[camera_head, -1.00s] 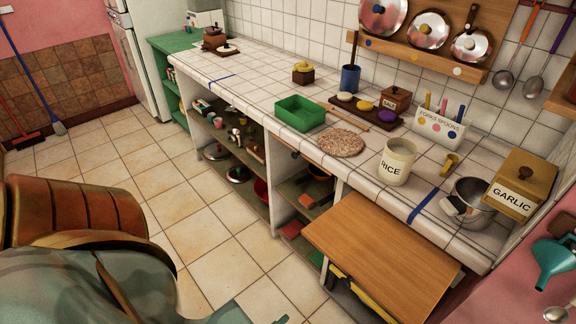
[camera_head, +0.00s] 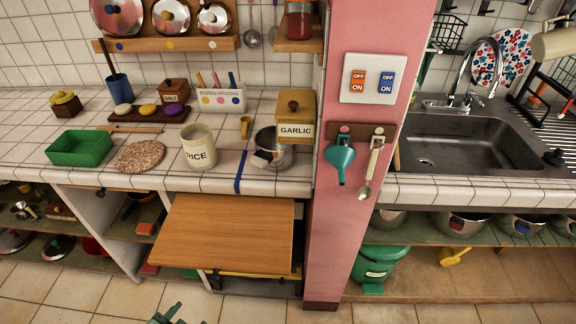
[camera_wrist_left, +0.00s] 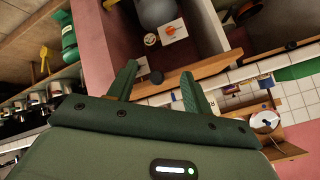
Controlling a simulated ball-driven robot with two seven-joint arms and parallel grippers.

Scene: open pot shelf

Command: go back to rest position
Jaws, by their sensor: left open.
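My left gripper (camera_wrist_left: 158,82) shows in the left wrist view with its two green fingers spread apart. Nothing is between the fingers. In the head view only a small green part of it (camera_head: 168,314) shows at the bottom edge, over the floor and below the wooden pull-out board (camera_head: 225,235). It is apart from the counter. My right gripper is in neither view.
The tiled counter (camera_head: 100,108) holds a green tray (camera_head: 80,148), a rice jar (camera_head: 198,146), a pot (camera_head: 273,150) and a garlic box (camera_head: 296,115). A pink pillar (camera_head: 352,160) separates it from the sink (camera_head: 460,150). Floor (camera_head: 75,300) in front is clear.

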